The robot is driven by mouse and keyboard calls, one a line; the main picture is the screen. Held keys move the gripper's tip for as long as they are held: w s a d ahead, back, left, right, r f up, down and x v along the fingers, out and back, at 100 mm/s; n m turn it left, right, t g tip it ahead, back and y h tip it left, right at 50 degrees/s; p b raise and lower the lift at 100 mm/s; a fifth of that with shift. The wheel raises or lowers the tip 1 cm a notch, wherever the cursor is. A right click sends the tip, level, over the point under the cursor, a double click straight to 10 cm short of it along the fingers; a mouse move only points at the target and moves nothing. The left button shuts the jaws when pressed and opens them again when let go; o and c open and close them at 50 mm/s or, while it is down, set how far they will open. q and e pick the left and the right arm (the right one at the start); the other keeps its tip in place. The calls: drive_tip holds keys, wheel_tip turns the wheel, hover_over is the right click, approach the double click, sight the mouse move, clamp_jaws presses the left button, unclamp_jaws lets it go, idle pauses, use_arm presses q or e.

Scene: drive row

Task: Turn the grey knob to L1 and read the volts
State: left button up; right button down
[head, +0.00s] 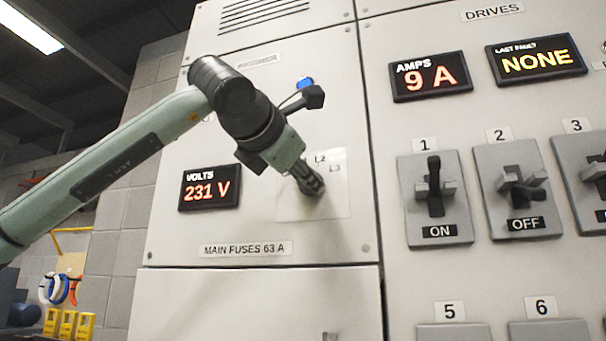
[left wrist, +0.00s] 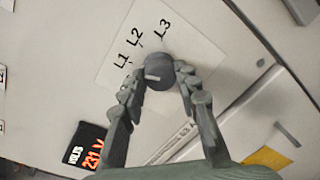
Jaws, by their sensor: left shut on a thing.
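The grey knob (left wrist: 160,72) sits on a pale plate (left wrist: 105,75) marked L1, L2 and L3. My left gripper (left wrist: 159,78) is shut on the knob, one finger on each side. The knob's light mark points left in the left wrist view, roughly to the L1 side; its exact alignment is hard to tell. In the head view my left gripper (head: 311,182) is at the plate (head: 335,200) and hides the knob and the L1 label. The volts display (head: 210,187) reads 231 V; it is partly cut off in the left wrist view (left wrist: 88,148). My right gripper is not in view.
An amps display (head: 431,76) reads 9 A and a last fault display (head: 536,60) reads NONE. Switch 1 (head: 434,200) shows ON and switch 2 (head: 518,190) shows OFF. A blue lamp (head: 305,83) is just above my left wrist. Yellow items (head: 68,324) are at lower left.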

use_arm(q)
drive_tip(key=shift+r, duration=0.1)
drive_tip(key=o, duration=1.2)
drive_tip(key=shift+c, duration=0.2)
drive_tip(key=v, duration=1.2)
